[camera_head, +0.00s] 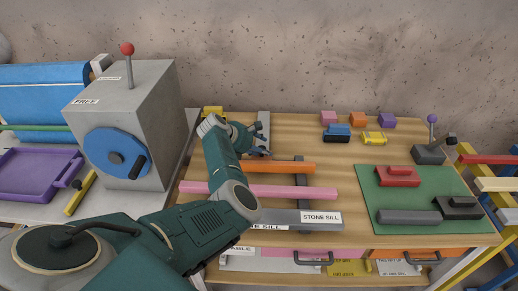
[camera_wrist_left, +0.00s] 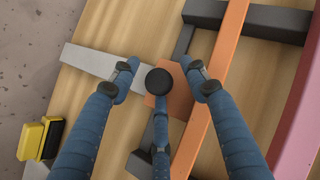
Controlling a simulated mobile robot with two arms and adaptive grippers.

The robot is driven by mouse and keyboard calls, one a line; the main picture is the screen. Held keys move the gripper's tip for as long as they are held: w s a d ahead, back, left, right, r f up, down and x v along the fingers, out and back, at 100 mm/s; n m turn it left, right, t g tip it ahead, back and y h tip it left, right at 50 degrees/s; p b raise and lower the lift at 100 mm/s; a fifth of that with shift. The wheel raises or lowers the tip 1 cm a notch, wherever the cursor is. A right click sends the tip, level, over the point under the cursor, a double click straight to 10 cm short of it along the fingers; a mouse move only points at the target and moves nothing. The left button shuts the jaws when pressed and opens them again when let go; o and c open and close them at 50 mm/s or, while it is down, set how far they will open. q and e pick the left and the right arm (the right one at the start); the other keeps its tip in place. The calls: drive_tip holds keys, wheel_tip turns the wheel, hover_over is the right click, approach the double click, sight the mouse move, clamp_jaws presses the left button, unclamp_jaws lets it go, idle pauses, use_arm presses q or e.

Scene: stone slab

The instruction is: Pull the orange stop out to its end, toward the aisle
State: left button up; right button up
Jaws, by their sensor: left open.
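The orange stop (camera_wrist_left: 180,98) appears in the left wrist view as a small orange plate with a round black knob (camera_wrist_left: 158,81). It lies beside a long orange bar (camera_wrist_left: 214,85), which also shows in the head view (camera_head: 285,168). My left gripper (camera_head: 262,143) is open over the bench behind that bar. In the left wrist view its fingers (camera_wrist_left: 160,88) stand around the knob, one on either side and one below. I see gaps at the two side fingers; whether the lower finger touches the knob I cannot tell. In the head view the gripper mostly hides the stop. My right gripper is not in view.
A pink bar (camera_head: 290,192) and the grey stone sill (camera_head: 277,217) lie nearer than the orange bar. A grey strip (camera_head: 263,125) lies behind. A green mat (camera_head: 415,180) with red and grey blocks is at right. A grey machine (camera_head: 150,110) stands at left.

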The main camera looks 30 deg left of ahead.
use_arm(q)
drive_tip(key=shift+s, duration=0.1)
drive_tip(key=shift+s+a+r, duration=0.15)
drive_tip(key=shift+s, duration=0.05)
drive_tip(key=v, duration=1.1)
drive_tip(key=shift+r, duration=0.2)
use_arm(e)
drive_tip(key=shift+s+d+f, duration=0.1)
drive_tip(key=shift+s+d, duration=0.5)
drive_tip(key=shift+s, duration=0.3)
use_arm(q)
drive_tip(key=shift+s, duration=0.1)
